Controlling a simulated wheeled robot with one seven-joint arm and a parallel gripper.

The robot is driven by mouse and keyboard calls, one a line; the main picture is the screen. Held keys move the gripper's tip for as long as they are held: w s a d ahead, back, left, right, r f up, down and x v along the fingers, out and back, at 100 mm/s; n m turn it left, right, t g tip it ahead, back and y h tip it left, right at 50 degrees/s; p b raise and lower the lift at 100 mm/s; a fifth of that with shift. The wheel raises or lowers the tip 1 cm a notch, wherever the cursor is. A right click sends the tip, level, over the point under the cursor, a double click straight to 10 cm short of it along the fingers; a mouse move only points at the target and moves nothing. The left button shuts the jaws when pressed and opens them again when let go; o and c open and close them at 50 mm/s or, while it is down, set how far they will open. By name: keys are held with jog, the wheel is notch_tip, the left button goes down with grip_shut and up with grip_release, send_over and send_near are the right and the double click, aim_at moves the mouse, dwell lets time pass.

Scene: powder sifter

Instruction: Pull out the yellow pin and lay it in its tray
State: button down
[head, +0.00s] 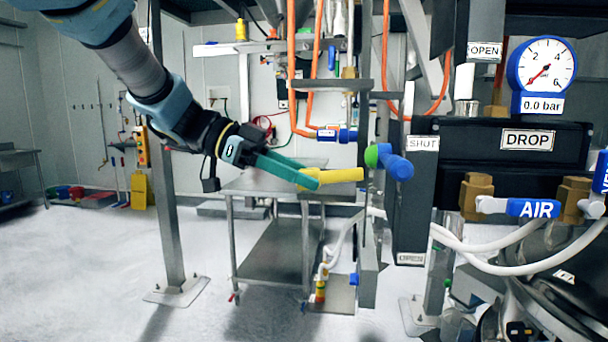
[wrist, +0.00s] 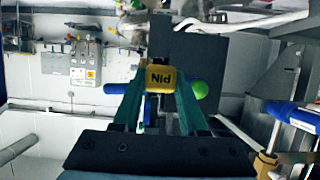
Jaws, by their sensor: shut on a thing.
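The yellow pin (head: 341,175) is level in the head view, its right end at a dark upright beside a blue lever. I cannot tell how much of it sits inside a hole. My gripper (head: 312,181) reaches in from the upper left with its teal fingers closed on the pin's left end. In the wrist view, the pin's yellow head (wrist: 161,79), lettered PIN, sits between the two fingertips of my gripper (wrist: 160,88). I cannot make out the pin's tray for sure in either view.
A blue lever (head: 397,167) with a green end (head: 372,155) is just right of the pin. A steel table (head: 250,182) stands below and behind my gripper. The black DROP box (head: 470,150), gauge (head: 541,75) and AIR valve (head: 533,208) fill the right. Open floor lies left.

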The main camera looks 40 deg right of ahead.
jog(key=shift+w+a+p, duration=0.65)
jog(key=shift+w+a, duration=0.25)
jog(key=shift+w, duration=0.3)
jog(key=shift+w+a+p, duration=0.65)
jog(key=shift+w+a, duration=0.2)
jog(key=shift+w, duration=0.35)
jog(key=shift+r, duration=0.1)
